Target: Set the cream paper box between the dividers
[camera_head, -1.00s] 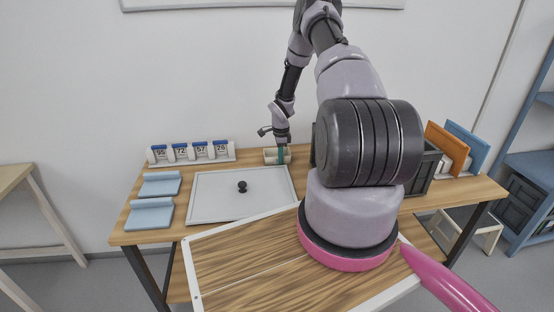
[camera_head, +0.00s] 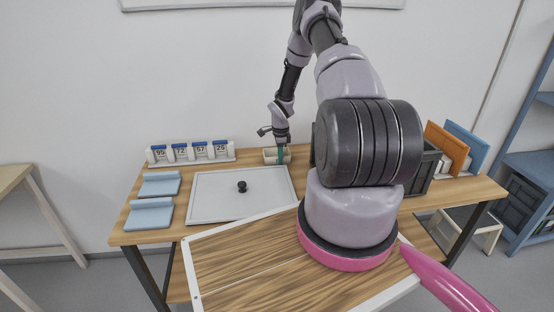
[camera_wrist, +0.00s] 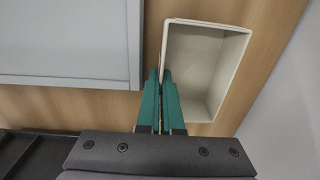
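The cream paper box (camera_wrist: 218,58) is open-topped and looks empty in the wrist view. It also shows at the back of the wooden table in the head view (camera_head: 268,156). My gripper (camera_wrist: 161,72) has its green fingers close together, one on each side of the box's left wall, pinching it. In the head view my gripper (camera_head: 281,160) points down at the box. An orange panel (camera_head: 446,140) and a blue panel (camera_head: 468,143) stand upright at the table's right end and look like the dividers. Pale pieces show by them; the space between is partly hidden.
A grey board with a black knob (camera_head: 225,203) lies left of the box. Number blocks (camera_head: 190,152) stand in a rack at the back left, above two light-blue pieces (camera_head: 152,213). A dark crate (camera_head: 424,170) stands between my arm and the panels.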

